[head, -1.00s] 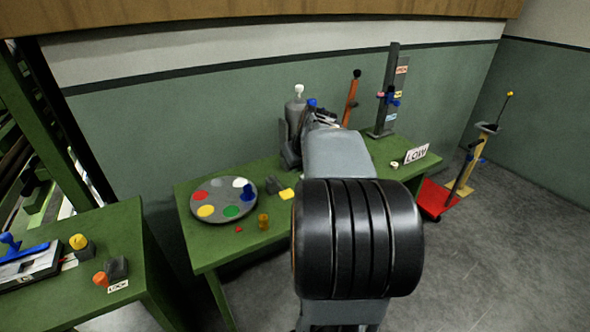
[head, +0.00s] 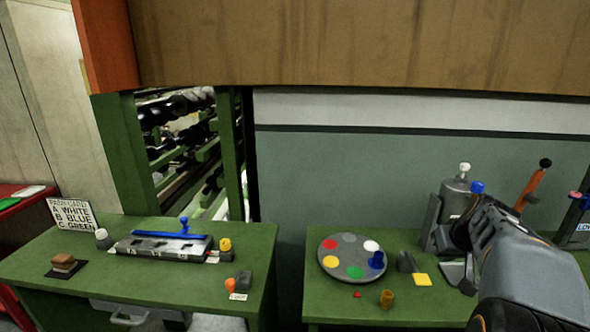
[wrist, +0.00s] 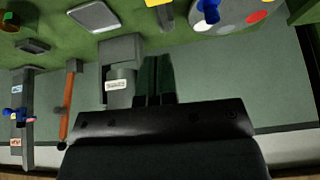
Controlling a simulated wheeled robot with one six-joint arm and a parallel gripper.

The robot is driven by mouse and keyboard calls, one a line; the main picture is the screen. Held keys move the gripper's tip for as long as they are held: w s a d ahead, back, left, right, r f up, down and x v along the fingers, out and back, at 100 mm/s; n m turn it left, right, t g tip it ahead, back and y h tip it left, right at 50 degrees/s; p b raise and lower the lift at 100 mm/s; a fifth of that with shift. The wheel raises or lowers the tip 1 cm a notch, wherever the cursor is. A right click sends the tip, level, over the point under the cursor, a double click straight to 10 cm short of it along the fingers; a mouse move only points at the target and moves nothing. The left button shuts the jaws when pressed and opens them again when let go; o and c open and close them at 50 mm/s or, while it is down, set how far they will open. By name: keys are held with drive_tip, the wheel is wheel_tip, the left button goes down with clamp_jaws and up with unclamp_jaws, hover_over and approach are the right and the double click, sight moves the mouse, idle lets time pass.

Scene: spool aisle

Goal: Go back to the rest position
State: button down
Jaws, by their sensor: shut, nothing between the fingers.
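My gripper shows in the wrist view (wrist: 157,62) as two dark fingers lying together, with nothing between them. They point over the green bench, which is upside down in that view. In the head view my arm comes in from the lower right and reaches toward the wall. It partly hides the gripper, which is near the grey cylinder unit (head: 457,197) at the back of the right bench. I cannot tell from these views how far the fingers are from that unit.
The right green bench (head: 325,300) holds a round palette (head: 340,262) with coloured spots, a yellow piece (head: 422,280) and an ochre cup (head: 386,298). The left bench (head: 210,300) holds a blue-handled tray (head: 160,245) and a lettered sign (head: 72,214). An orange lever (head: 532,188) stands behind my arm.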

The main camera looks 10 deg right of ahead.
drive_tip(key=s+a+f+n+p, duration=0.1)
drive_tip(key=s+a, duration=0.2)
drive_tip(key=a, duration=0.5)
drive_tip(key=s+a+f+n+g+p, duration=0.1)
drive_tip(key=s+a, duration=0.3)
drive_tip(key=a, duration=0.5)
drive_tip(key=s+a+f+n+g+y+p, duration=0.1)
drive_tip(key=s+a+f, duration=0.1)
drive_tip(key=a, duration=0.6)
drive_tip(key=shift+s+a, duration=0.4)
drive_tip(key=shift+s, duration=0.4)
drive_tip(key=shift+f, duration=0.1)
